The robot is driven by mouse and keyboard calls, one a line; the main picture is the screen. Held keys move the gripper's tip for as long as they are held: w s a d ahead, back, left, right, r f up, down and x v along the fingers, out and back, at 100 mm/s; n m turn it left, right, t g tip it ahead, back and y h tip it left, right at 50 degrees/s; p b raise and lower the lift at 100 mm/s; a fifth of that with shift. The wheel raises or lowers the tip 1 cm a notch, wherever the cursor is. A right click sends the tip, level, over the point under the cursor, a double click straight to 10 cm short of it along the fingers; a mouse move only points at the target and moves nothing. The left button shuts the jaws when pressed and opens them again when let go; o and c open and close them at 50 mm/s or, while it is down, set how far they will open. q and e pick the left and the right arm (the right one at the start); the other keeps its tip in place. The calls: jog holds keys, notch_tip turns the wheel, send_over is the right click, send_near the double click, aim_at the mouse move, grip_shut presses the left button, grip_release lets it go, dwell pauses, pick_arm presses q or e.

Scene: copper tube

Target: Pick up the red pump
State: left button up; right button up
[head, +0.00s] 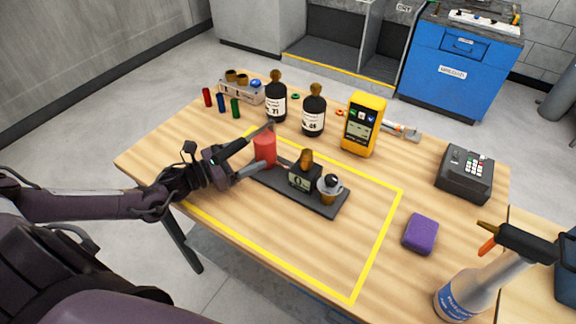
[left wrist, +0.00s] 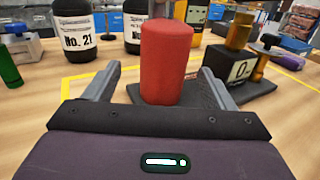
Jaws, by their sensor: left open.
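The red pump (head: 265,149) is a red cylinder standing upright at the left end of a dark base plate (head: 322,206). My left gripper (head: 262,151) is open, with its fingers on either side of the red pump in the head view. In the left wrist view the red pump (left wrist: 165,62) stands between and just beyond the two open fingers (left wrist: 160,85), with a visible gap on each side. A black block with a dial (head: 303,178) and a small silver-and-amber fitting (head: 330,188) sit on the same base plate. My right gripper is not in view.
Two dark bottles (head: 313,113) and a yellow meter (head: 364,125) stand behind the plate. A purple block (head: 420,233), a spray bottle (head: 478,280) and a dark keypad device (head: 465,172) are to the right. The table inside the yellow outline is clear in front of the plate.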

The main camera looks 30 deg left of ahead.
aim_at(265, 145)
pick_arm(q)
jog(key=x, duration=0.2)
jog(key=p+x, duration=0.1)
jog(key=x, duration=0.1)
jog(key=shift+d+r, duration=0.25)
jog(key=shift+r, duration=0.05)
jog(key=shift+w+d+f, duration=0.1)
jog(key=shift+w+d, duration=0.05)
grip_shut()
jog(key=shift+w+r, duration=0.1)
jog(key=shift+r, duration=0.35)
jog(key=shift+w+f, duration=0.1)
